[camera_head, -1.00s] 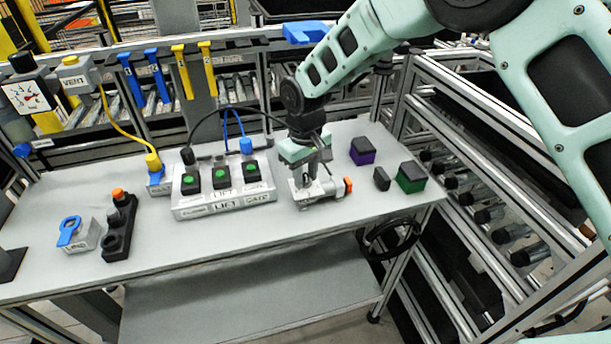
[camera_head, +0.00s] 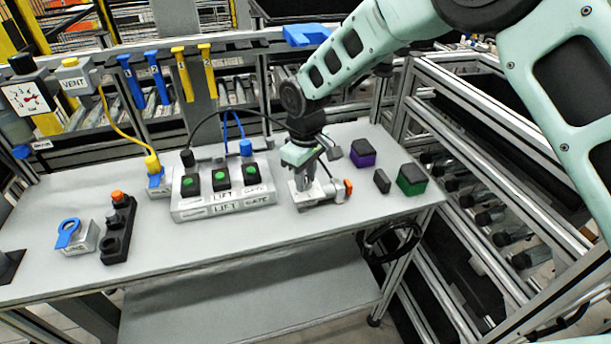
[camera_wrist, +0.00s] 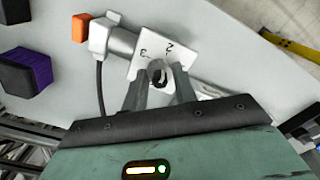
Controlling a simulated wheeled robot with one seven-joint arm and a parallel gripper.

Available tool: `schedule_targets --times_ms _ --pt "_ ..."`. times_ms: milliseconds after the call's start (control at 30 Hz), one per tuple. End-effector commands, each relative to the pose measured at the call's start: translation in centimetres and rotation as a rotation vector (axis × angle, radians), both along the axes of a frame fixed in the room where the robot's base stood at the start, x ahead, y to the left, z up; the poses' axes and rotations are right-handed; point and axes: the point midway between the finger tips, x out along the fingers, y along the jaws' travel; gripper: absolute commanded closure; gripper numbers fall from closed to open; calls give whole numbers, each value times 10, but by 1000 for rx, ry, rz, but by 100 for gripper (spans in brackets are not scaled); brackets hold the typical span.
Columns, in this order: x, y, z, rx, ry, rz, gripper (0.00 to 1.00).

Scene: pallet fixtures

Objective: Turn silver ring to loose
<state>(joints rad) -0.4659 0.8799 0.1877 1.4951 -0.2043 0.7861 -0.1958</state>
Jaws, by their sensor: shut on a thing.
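The silver ring (camera_wrist: 172,78) sits by a white plate (camera_wrist: 146,46) marked with small numbers, on a grey-white fixture with an orange end (camera_head: 348,188). In the wrist view the fingers of my gripper (camera_wrist: 160,84) reach to the ring from both sides and are shut on it. A dark round core shows inside the ring. The ring's exact turn position cannot be told, as the fingers cover part of it. In the head view my gripper (camera_head: 304,190) points down at the fixture at the right part of the table.
A box with several green buttons (camera_head: 222,205) stands left of the fixture on the table (camera_head: 150,243). A purple block (camera_head: 362,158), a small dark block (camera_head: 382,181) and a green block (camera_head: 411,185) stand at right. A dark cable (camera_wrist: 101,88) runs beside the fixture.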

Motion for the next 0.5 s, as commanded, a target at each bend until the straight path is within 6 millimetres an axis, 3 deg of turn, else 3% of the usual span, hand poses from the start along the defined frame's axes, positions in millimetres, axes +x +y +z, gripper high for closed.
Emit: schedule_targets --times_ms 33,100,500 --pt "1 0 1 1 -2 -1 69" --pt "1 0 1 1 -2 -1 50" --pt "1 0 7 1 -2 -1 50"
